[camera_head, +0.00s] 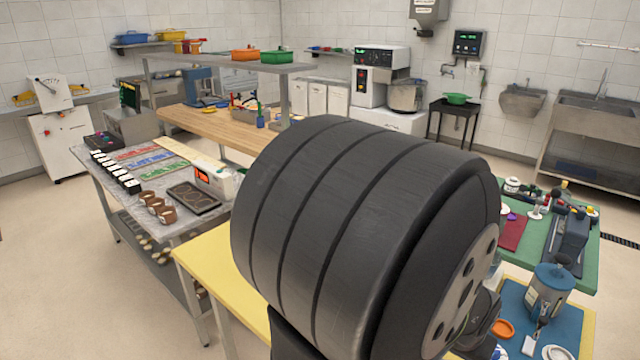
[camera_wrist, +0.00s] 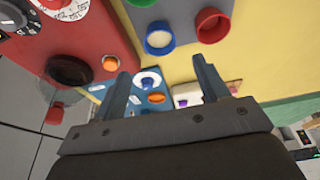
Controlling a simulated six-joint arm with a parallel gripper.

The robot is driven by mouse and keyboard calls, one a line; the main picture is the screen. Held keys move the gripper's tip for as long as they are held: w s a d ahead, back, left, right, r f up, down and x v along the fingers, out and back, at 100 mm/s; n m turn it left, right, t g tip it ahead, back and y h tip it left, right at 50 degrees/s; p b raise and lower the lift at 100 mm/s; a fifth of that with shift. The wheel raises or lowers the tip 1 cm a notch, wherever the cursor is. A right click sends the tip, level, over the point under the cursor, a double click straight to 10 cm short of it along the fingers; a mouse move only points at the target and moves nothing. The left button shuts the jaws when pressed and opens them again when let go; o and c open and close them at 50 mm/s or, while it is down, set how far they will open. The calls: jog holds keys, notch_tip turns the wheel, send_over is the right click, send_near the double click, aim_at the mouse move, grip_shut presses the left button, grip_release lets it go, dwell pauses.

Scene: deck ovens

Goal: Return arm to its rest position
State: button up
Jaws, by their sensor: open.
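My gripper (camera_wrist: 164,85) shows in the wrist view with its two fingers wide apart and nothing between them. It points over a yellow surface (camera_wrist: 262,50) and a blue panel or mat (camera_wrist: 152,98). My own dark ribbed arm part fills the middle of the head view and hides much of the scene behind it. I cannot make out the gripper's fingers in the head view.
In the head view, a yellow table (camera_head: 212,262), a green-topped table (camera_head: 583,262) and a blue canister (camera_head: 549,290) surround my arm.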

jog(key=x, duration=0.9)
jog(key=shift+f, duration=0.2)
jog(key=shift+r, duration=0.1)
jog(key=shift+r, duration=0.1)
